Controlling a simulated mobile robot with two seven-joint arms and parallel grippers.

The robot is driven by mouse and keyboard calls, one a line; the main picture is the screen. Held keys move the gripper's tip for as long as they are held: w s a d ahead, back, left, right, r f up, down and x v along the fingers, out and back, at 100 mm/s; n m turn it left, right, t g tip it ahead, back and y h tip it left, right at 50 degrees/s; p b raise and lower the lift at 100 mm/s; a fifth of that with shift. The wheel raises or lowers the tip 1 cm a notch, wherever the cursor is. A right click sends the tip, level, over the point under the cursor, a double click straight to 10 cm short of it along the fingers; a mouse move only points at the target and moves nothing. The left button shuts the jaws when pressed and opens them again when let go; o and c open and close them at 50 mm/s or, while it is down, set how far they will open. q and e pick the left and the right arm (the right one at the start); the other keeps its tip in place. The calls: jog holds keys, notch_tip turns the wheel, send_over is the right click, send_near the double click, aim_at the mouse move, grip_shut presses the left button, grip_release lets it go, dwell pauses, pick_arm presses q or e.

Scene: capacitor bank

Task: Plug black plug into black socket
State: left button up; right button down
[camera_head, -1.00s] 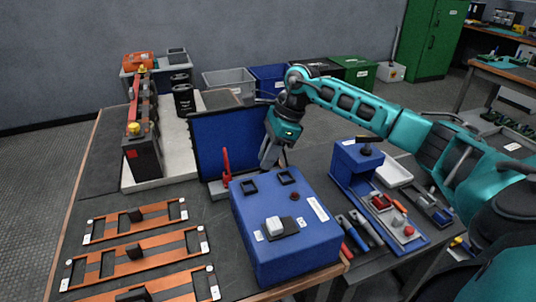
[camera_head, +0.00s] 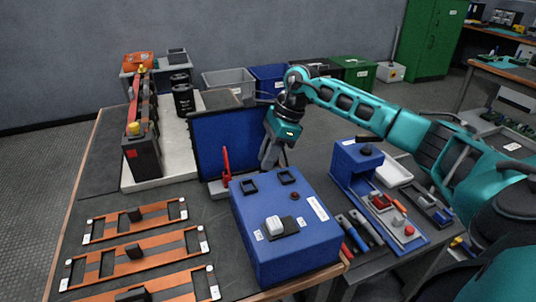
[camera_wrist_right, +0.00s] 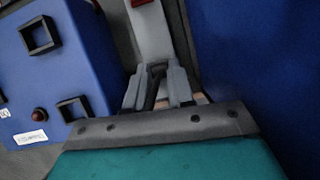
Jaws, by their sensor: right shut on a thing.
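My right gripper (camera_head: 267,164) points down in the narrow gap between the blue box and the upright blue panel. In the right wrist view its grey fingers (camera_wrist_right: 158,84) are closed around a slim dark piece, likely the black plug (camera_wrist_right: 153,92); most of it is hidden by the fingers. Two square black-rimmed sockets (camera_head: 249,187) (camera_head: 287,177) sit on the box top, and they also show in the right wrist view (camera_wrist_right: 39,36) (camera_wrist_right: 73,109). The gripper is beside the box, apart from both sockets. My left gripper is not in view.
The blue panel (camera_head: 222,146) and a red lever (camera_head: 226,165) stand close by. A blue tool tray (camera_head: 385,233) lies right; copper bars (camera_head: 160,268) lie left.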

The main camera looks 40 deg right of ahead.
jog(key=shift+f, duration=0.25)
jog(key=c, duration=0.9)
grip_release()
